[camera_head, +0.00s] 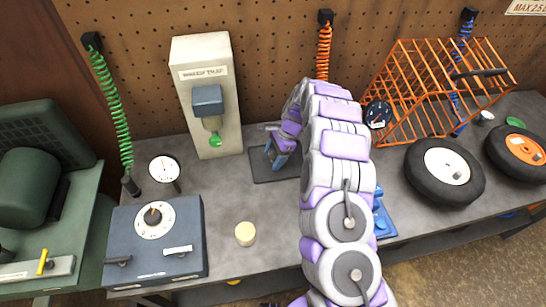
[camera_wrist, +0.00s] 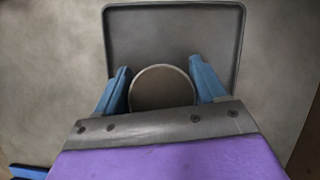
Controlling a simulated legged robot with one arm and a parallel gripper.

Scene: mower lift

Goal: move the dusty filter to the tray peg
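The dusty filter (camera_wrist: 162,88), a round grey-brown disc with a paler rim, sits between the two blue fingers of my gripper (camera_wrist: 163,84) in the wrist view. The fingers appear to touch it on both sides. Behind it lies a dark grey rectangular tray (camera_wrist: 220,20) with a raised rim. In the head view my gripper (camera_head: 278,154) points down over this tray (camera_head: 262,177), and the filter is hard to make out there. The tray peg does not show; I cannot tell whether the filter is on it or above it.
A cream cylinder (camera_head: 245,235) stands on the open bench. A blue-grey box with a dial (camera_head: 156,240) is at left, the cream upright housing (camera_head: 208,100) behind. Wheels (camera_head: 445,172) and an orange cage (camera_head: 430,90) are at right. My arm partly hides a blue tray (camera_head: 385,224).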

